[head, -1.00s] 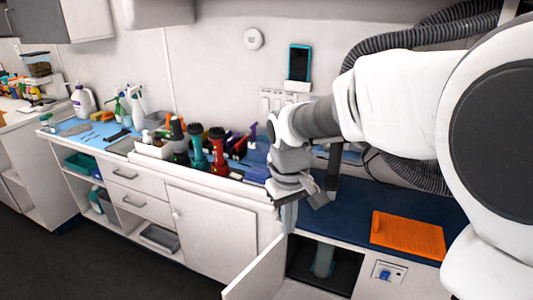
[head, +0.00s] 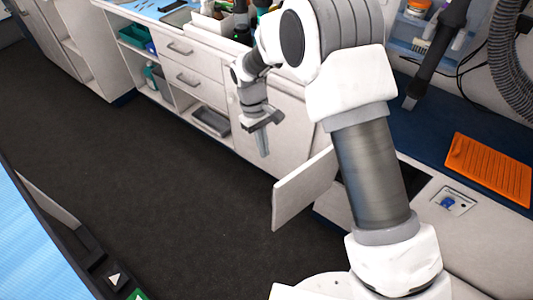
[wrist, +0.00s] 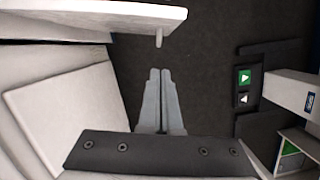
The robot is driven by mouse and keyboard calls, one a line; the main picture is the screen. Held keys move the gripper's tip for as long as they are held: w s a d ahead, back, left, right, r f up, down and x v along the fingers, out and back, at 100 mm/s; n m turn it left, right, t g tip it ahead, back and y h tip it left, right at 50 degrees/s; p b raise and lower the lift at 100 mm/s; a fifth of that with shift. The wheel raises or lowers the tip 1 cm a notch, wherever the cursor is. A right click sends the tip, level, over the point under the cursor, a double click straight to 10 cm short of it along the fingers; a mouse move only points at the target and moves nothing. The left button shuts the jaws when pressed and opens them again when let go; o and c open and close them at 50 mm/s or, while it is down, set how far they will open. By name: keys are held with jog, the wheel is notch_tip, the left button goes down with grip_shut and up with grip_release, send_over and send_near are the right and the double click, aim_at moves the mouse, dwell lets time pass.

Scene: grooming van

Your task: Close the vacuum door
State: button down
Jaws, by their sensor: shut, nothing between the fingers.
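The white vacuum door (head: 305,188) stands swung open, sticking out from the front of the low cabinet over the floor. In the wrist view, a white panel that looks like this door (wrist: 100,14) crosses the top left, with a small knob (wrist: 159,38) on the side facing my gripper. My gripper (head: 264,153) points down to the left of the door, in front of the closed cabinet door. In the wrist view its fingers (wrist: 160,72) are together, empty, and apart from the door and knob. My arm partly hides the compartment behind the door.
A closed cabinet door (head: 290,118) and drawers (head: 187,62) lie left of the opening. The blue counter (head: 428,135) holds an orange mat (head: 490,168). A switch panel (head: 450,201) sits right of the compartment. The dark floor (head: 170,180) ahead is clear.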

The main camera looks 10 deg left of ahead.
jog(key=shift+s+d+f+b, duration=0.35)
jog(key=shift+s+d+f, duration=0.35)
jog(key=shift+f, duration=0.6)
jog(key=shift+s+d+f+b, duration=0.35)
jog(key=shift+s+d+f, duration=0.2)
jog(key=shift+d+f, duration=0.55)
jog(key=shift+s+d+f+b, duration=0.35)
jog(key=shift+s+d+f, duration=0.25)
jog(key=shift+f, duration=0.9)
jog(key=shift+d, duration=0.1)
